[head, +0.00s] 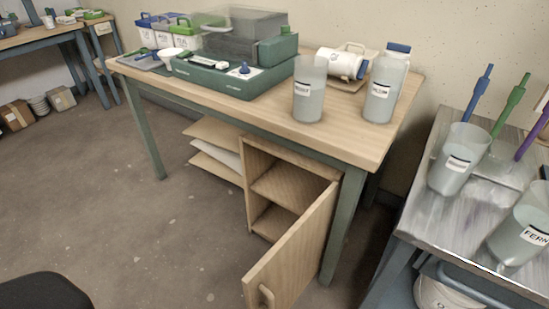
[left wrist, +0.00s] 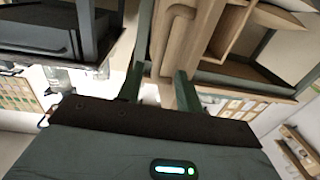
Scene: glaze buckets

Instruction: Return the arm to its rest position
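My left gripper (left wrist: 160,86) shows in the left wrist view with its two dark green fingers apart and nothing visibly held between them. In the head view neither gripper shows. A dark rounded shape (head: 42,291) at the bottom left corner looks like part of me. The wooden cabinet (head: 258,185) under the workbench has its door (head: 292,250) standing open, with a handle (head: 267,295) low on it. The shelves that show inside look empty.
The workbench (head: 345,140) holds a green machine (head: 235,72), two translucent jugs and a white container on its side (head: 342,63). A grey side table (head: 415,205) at the right holds more jugs (head: 458,160) and coloured-handled tools. Floor (head: 130,225) is clear at the left.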

